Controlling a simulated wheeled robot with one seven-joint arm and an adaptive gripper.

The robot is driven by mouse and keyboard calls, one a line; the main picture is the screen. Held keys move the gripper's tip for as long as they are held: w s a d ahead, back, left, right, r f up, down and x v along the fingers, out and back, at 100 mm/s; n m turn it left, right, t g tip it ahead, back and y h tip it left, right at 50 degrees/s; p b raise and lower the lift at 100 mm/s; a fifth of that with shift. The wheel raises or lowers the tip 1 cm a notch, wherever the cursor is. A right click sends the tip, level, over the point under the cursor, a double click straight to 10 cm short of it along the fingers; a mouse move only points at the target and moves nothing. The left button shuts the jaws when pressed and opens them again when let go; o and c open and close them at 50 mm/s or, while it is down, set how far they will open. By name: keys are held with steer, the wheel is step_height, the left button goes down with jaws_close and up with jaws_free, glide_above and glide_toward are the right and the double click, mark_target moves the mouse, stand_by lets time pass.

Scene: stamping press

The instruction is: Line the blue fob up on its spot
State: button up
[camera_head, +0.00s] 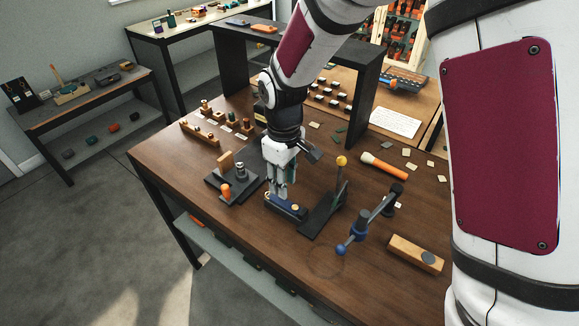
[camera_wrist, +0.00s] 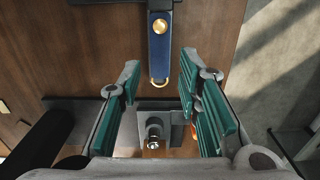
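The blue fob (camera_head: 281,204) lies just below my gripper's fingertips, with one end toward a black base plate (camera_head: 319,216). In the wrist view the fob (camera_wrist: 160,47) points away from me, with a round brass stud on it and a brass ring at its near end. My gripper (camera_head: 280,190) is open; in the wrist view its green-padded fingers (camera_wrist: 160,66) stand wide apart on either side of the fob's line. The fob's exact spot cannot be made out.
A lever with a yellow knob (camera_head: 341,160) rises beside the base plate. A black fixture with a steel post (camera_head: 240,170) stands close on the left. A blue-balled lever (camera_head: 360,229), a wooden block (camera_head: 414,253) and an orange-handled tool (camera_head: 384,166) are right. The front table has free room.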

mark_target(285, 203)
step_height(285, 203, down, 7)
steer(key=b, duration=0.3)
steer(key=shift+r, duration=0.15)
steer(key=c, duration=0.7)
